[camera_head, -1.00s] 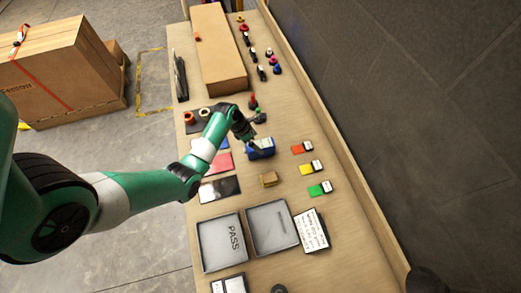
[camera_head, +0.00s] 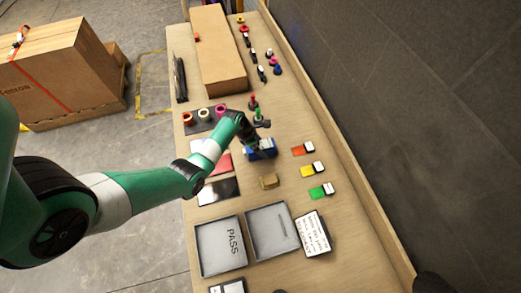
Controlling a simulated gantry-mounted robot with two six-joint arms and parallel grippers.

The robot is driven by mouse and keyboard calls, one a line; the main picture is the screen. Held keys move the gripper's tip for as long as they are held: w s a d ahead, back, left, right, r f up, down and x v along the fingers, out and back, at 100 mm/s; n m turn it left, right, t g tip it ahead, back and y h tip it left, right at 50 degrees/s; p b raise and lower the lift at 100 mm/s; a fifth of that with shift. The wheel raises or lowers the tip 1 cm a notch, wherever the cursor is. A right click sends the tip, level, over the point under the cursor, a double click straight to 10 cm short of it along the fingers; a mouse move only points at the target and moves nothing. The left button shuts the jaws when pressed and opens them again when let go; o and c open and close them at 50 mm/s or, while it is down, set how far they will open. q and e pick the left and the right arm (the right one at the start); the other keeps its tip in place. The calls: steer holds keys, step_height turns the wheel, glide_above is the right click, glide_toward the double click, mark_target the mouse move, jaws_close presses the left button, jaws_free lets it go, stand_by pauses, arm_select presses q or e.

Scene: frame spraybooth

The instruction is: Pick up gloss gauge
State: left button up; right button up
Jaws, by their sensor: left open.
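A blue box-shaped device, which looks like the gloss gauge (camera_head: 266,149), lies on the wooden bench right of the colored panels. My left gripper (camera_head: 254,150) is over its left part, pointing down, with its fingers open. The dark fingers overlap the device in this view, and I cannot tell whether they touch it. The gripper hides part of the device.
Three tape rolls (camera_head: 203,115) sit on a dark mat. A small tan block (camera_head: 269,181) lies in front of the device. A PASS tray (camera_head: 221,246) and another grey tray (camera_head: 272,231) are nearer. A long cardboard box (camera_head: 219,66) is behind.

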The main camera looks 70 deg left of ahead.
arm_select(q)
steer(key=shift+f, duration=0.1)
jaws_close()
stand_by(0.6)
